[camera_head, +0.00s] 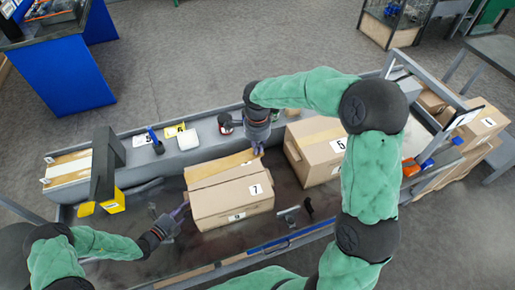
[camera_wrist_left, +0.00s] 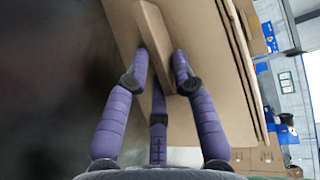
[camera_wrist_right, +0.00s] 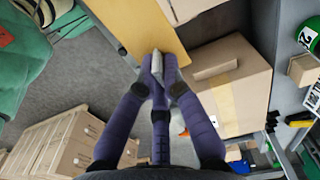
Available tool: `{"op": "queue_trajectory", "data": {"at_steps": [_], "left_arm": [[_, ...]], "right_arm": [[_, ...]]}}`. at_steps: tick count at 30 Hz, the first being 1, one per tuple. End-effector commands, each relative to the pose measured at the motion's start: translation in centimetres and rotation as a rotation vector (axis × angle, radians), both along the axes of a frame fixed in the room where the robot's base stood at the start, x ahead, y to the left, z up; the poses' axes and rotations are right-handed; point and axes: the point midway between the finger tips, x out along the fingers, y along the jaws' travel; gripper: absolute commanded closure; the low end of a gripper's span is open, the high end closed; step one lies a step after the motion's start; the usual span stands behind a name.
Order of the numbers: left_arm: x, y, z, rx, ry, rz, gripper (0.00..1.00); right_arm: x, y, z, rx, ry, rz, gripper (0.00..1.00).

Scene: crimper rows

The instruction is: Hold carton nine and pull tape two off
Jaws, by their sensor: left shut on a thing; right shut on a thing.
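The carton (camera_head: 225,203) stands on the grey bench, with a 7 tag on its upper face and a 9 tag on its lower front. A tan strip (camera_head: 222,166) lies at its far edge and slants up to the right; it fills the top of the right wrist view (camera_wrist_right: 140,25). I see no number on it. My right gripper (camera_head: 258,151) is shut on the strip's end, where a pale grey piece (camera_wrist_right: 165,68) sits between the fingers. My left gripper (camera_head: 181,211) is shut on the carton's left side, on a cardboard edge (camera_wrist_left: 157,45) in the left wrist view.
Carton 5 (camera_head: 316,150) stands close to the right of the held carton. Dark tools (camera_head: 295,212) lie in front of the cartons. A green item marked 2 (camera_wrist_right: 313,38) is at the right wrist view's edge.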

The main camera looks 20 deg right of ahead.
Motion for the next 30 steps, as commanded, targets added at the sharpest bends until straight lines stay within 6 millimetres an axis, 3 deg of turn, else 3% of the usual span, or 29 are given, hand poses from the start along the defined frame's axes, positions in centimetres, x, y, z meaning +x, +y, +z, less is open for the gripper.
{"op": "queue_trajectory", "data": {"at_steps": [15,26,27,29,30], "left_arm": [[0.0,0.0,-0.1,0.002,0.004,0.001,1.0],[0.0,0.0,-0.1,0.002,0.004,0.001,1.0],[0.0,0.0,-0.1,0.002,0.004,0.001,0.66],[0.0,0.0,-0.1,0.001,0.003,0.001,0.49],[0.0,0.0,-0.1,0.001,0.003,0.001,0.47]], "right_arm": [[0.0,0.0,1.8,0.001,-0.001,0.0,1.0],[0.0,0.0,2.0,0.001,0.0,0.0,1.0],[0.0,0.0,2.0,0.001,0.0,0.0,1.0],[0.0,0.0,2.0,0.001,0.0,0.0,1.0],[0.0,0.0,2.0,0.001,0.0,0.0,1.0]]}}
